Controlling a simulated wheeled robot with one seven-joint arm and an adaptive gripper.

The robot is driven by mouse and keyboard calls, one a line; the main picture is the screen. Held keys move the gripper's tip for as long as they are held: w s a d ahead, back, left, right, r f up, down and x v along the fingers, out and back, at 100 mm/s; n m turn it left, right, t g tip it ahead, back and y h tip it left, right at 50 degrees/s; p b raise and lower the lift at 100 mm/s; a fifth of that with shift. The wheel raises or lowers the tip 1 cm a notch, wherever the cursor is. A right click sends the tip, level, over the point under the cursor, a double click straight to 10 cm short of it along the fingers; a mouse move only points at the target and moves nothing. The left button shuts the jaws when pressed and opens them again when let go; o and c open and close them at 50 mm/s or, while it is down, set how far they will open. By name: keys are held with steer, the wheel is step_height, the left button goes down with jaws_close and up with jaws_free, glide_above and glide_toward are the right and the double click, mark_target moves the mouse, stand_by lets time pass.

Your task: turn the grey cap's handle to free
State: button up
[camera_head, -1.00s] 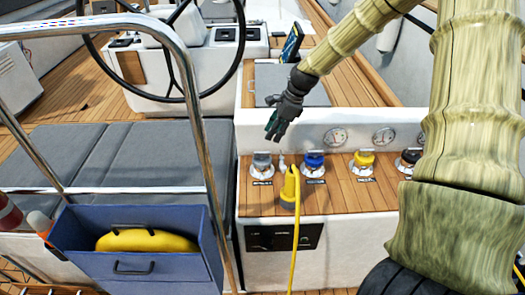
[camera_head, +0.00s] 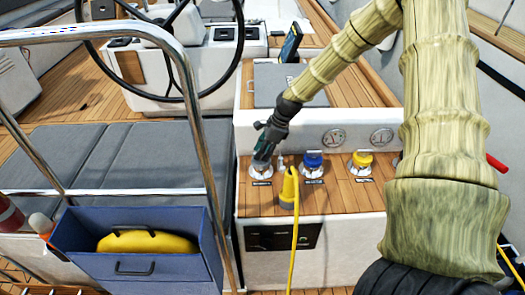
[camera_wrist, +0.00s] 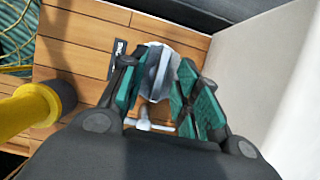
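The grey cap (camera_wrist: 158,72) sits on the wooden ledge at the left end of the row of caps. In the wrist view its raised handle lies between the two green finger pads of my gripper (camera_wrist: 157,88). The fingers are open, with a gap visible on the right side of the handle; the left pad is close to it, and I cannot tell whether it touches. In the head view my gripper (camera_head: 263,154) is right over the cap and hides most of it. The cap's metal base (camera_head: 260,171) shows below the fingers.
A blue cap (camera_head: 313,160) and a yellow cap (camera_head: 362,159) stand to the right. A yellow plug with cable (camera_head: 289,187) stands close by at the front right. A white wall with gauges (camera_head: 334,140) rises behind the ledge. A steel rail (camera_head: 204,150) is at the left.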

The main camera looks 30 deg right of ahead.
steer(key=shift+f, duration=0.15)
jaws_close()
